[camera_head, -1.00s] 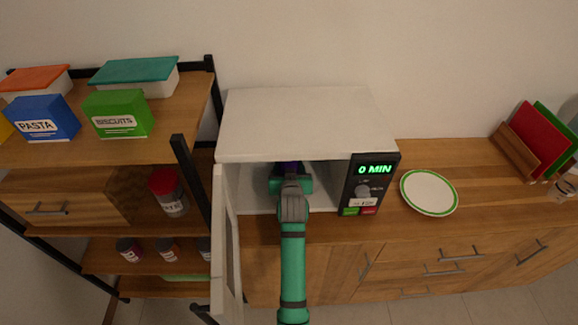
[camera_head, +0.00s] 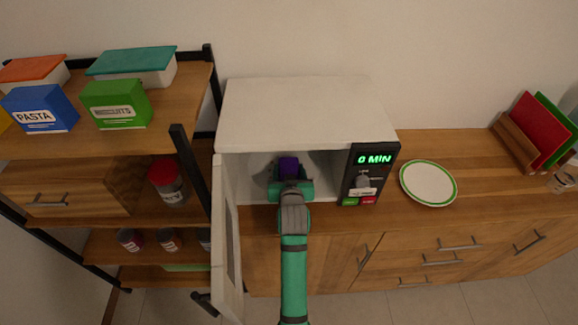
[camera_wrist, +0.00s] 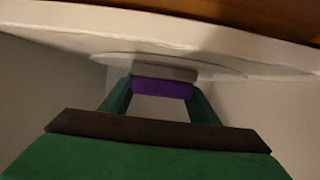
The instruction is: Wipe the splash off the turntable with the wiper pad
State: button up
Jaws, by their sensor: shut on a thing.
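The wiper pad has a purple grip (camera_head: 289,167) and shows in the wrist view as a purple block (camera_wrist: 162,89) with a grey pad beyond it. My gripper (camera_head: 290,181) is shut on the purple grip inside the open microwave, near its front opening. Its green fingers (camera_wrist: 160,100) sit on either side of the grip. The turntable is a pale, thin disc (camera_wrist: 228,72) on the cavity floor in the wrist view. The grey pad is at the disc, but I cannot tell whether it touches. The splash cannot be made out.
The white microwave (camera_head: 305,112) stands on a wooden counter, its door (camera_head: 227,235) swung open on the left of my arm. Its control panel (camera_head: 368,175) is right of the opening. A green-rimmed plate (camera_head: 428,183) lies farther right. A shelf unit (camera_head: 180,150) stands close on the left.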

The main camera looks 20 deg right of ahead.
aim_at(281, 170)
jog(key=shift+s+a+f, duration=0.1)
jog(key=shift+s, duration=0.4)
jog(key=shift+w+a, duration=0.2)
jog(key=shift+a, duration=0.4)
jog(key=shift+w+a, duration=0.15)
jog(key=shift+a, duration=0.45)
jog(key=shift+w+d, duration=0.25)
jog(key=shift+w, duration=0.55)
jog(key=shift+w+d, duration=0.2)
jog(key=shift+w, duration=0.65)
jog(key=shift+w+d, duration=0.25)
jog(key=shift+w, duration=0.55)
jog(key=shift+w+d, duration=0.2)
jog(key=shift+w, duration=0.45)
jog(key=shift+w+d, duration=0.15)
jog(key=shift+w, duration=0.45)
jog(key=shift+s+a, duration=0.2)
jog(key=shift+s, duration=0.9)
jog(key=shift+s+a, duration=0.25)
jog(key=shift+s, duration=0.35)
jog(key=shift+s+a, duration=0.25)
jog(key=shift+s, duration=0.3)
jog(key=shift+s+a, duration=0.2)
jog(key=shift+s, duration=0.55)
jog(key=shift+s+a, duration=0.15)
jog(key=shift+s, duration=0.6)
